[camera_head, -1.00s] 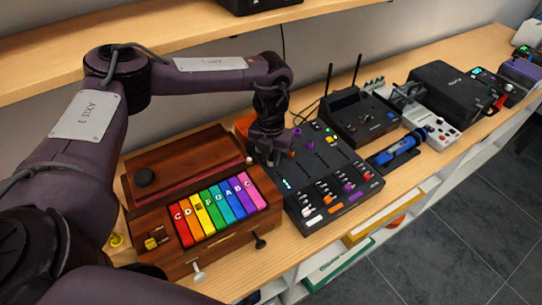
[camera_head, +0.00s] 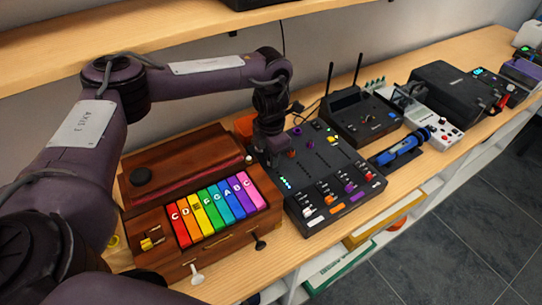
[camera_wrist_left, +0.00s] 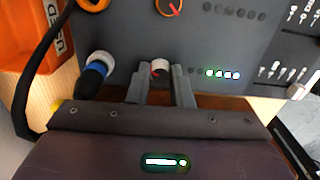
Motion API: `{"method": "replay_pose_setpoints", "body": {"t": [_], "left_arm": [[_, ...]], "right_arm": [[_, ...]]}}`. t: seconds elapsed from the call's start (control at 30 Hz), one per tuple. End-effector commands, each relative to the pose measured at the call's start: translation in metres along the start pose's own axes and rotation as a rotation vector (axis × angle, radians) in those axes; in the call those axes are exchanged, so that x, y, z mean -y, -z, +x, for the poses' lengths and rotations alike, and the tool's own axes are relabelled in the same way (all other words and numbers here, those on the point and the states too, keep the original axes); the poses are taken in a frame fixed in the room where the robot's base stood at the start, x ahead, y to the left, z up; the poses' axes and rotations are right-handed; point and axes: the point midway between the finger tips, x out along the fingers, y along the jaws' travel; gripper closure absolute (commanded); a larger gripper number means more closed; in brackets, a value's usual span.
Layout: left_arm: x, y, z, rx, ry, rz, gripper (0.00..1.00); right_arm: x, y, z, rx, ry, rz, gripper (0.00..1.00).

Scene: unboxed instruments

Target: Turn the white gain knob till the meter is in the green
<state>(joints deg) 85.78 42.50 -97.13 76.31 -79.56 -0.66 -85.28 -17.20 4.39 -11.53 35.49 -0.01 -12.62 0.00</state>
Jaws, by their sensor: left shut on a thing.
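The white gain knob (camera_wrist_left: 160,67) shows in the left wrist view, between the two fingers of my left gripper (camera_wrist_left: 160,82). The gripper is shut on it; its fingers hide the knob's sides. In the head view my left gripper (camera_head: 270,157) is at the left edge of the dark mixer (camera_head: 312,192) and hides the knob. The meter (camera_wrist_left: 222,74) is a short row of lights right of the knob; several glow green and those at its left end are dark. It also shows in the head view (camera_head: 285,183). My right gripper is not in view.
A wooden box with coloured keys (camera_head: 215,208) stands close left of the mixer. In the wrist view a blue-ringed plug (camera_wrist_left: 95,72) with a black cable is left of my fingers, near an orange box (camera_wrist_left: 35,40). A black receiver with antennas (camera_head: 362,118) stands behind right.

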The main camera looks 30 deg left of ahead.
Motion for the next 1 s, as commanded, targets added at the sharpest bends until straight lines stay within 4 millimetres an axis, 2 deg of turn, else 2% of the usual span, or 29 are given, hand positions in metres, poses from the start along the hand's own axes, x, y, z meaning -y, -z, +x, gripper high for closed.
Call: {"method": "replay_pose_setpoints", "body": {"t": [0.43,0.47,0.6,0.87,1.0], "left_arm": [[-0.0002,0.0003,0.0,-0.001,0.0,0.01,1.0],[-0.0002,0.0003,0.0,-0.001,0.0,0.01,0.78],[-0.0003,0.0002,0.0,0.0,0.0,0.009,0.6],[-0.0002,0.0001,-0.0002,0.0,0.0,0.009,0.59],[-0.0005,-0.0006,-0.0085,0.002,-0.001,0.01,0.59]], "right_arm": [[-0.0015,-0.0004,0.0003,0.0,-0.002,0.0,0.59],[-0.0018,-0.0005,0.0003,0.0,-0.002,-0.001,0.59],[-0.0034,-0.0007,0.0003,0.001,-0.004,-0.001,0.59],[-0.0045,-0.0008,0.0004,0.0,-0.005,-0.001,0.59],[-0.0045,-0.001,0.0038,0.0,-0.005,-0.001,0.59]]}}
